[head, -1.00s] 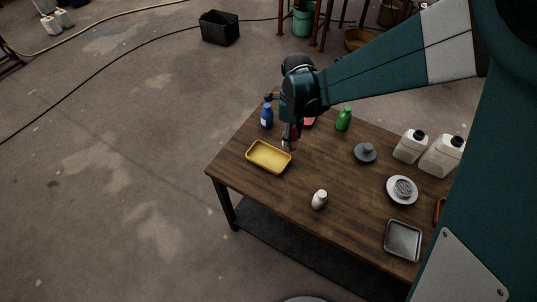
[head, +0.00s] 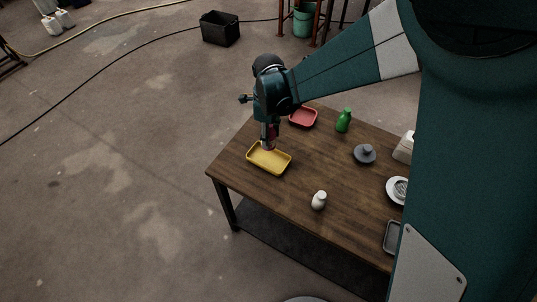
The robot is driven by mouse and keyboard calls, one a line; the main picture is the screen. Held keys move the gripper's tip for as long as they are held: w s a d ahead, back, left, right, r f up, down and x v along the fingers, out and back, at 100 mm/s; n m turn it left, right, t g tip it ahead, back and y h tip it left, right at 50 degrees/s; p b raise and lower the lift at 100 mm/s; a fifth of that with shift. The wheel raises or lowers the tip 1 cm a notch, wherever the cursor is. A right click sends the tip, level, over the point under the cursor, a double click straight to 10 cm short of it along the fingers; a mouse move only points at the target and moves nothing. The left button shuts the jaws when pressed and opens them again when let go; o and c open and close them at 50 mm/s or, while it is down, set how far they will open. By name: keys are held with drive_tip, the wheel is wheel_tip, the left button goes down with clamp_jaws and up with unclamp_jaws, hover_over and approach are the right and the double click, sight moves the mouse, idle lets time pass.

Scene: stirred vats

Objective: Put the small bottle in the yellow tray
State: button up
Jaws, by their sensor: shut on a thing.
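My gripper (head: 269,143) points down over the back edge of the yellow tray (head: 282,169). It is shut on a small bottle (head: 268,147), of which only a little pale and pinkish part shows between and below the fingers. The bottle's lower end is above or within the tray; I cannot tell whether it touches the tray floor. The visible part of the tray is empty. The tray sits near the left edge of the wooden table (head: 290,195).
A white bottle (head: 319,200) stands at the front, a green bottle (head: 344,121) and red tray (head: 304,117) at the back. A grey lidded thing (head: 365,154), white saucer (head: 396,192), white jug (head: 404,149) and grey tray (head: 391,238) are on the right, partly behind my arm.

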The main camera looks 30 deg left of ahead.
drive_tip(key=shift+f+b, duration=0.3)
drive_tip(key=shift+f, duration=2.65)
drive_tip(key=shift+f, duration=1.85)
drive_tip(key=shift+f+b, duration=0.2)
drive_tip(key=shift+b, duration=0.2)
drive_tip(key=o, duration=1)
drive_tip(key=shift+r, duration=0.1)
drive_tip(key=shift+r+p, duration=0.8)
drive_tip(key=shift+r, duration=5.3)
drive_tip(key=shift+d, duration=0.1)
